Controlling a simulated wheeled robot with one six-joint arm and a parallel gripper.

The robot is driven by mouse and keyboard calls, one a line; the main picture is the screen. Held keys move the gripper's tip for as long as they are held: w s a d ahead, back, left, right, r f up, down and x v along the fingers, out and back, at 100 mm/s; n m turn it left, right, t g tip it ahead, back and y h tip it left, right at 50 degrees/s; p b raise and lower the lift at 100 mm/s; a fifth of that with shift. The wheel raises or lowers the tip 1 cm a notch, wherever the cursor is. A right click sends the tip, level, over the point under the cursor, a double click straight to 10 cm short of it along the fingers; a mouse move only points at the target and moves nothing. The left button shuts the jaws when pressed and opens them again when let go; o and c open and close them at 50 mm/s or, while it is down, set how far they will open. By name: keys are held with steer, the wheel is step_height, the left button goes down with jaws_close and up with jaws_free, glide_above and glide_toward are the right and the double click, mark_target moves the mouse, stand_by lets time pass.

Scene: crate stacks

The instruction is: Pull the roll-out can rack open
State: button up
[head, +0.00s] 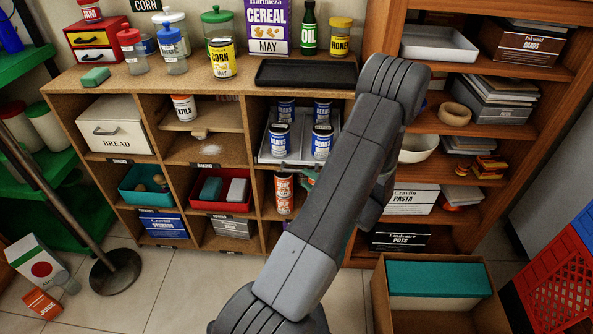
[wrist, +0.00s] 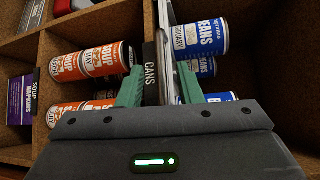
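My gripper (head: 306,178) is at the rack's front edge, mostly hidden behind my arm in the head view. In the wrist view, the green fingers of my gripper (wrist: 162,88) are apart, with the black CANS label (wrist: 150,70) and the rack's metal front between them. Whether they touch the rack is unclear. The beans cans (wrist: 200,37) are beyond the right finger.
Orange soup cans (wrist: 90,62) lie to the left in the wrist view; one soup can (head: 284,193) stands below the rack. A black tray (head: 305,73) lies on the counter above. An open crate (head: 382,300) with a teal-topped box stands on the floor at right.

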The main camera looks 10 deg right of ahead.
mark_target(297, 171)
steer(key=x, duration=0.7)
steer(key=shift+w+d, duration=0.1)
steer(key=shift+d, duration=0.05)
jaws_close()
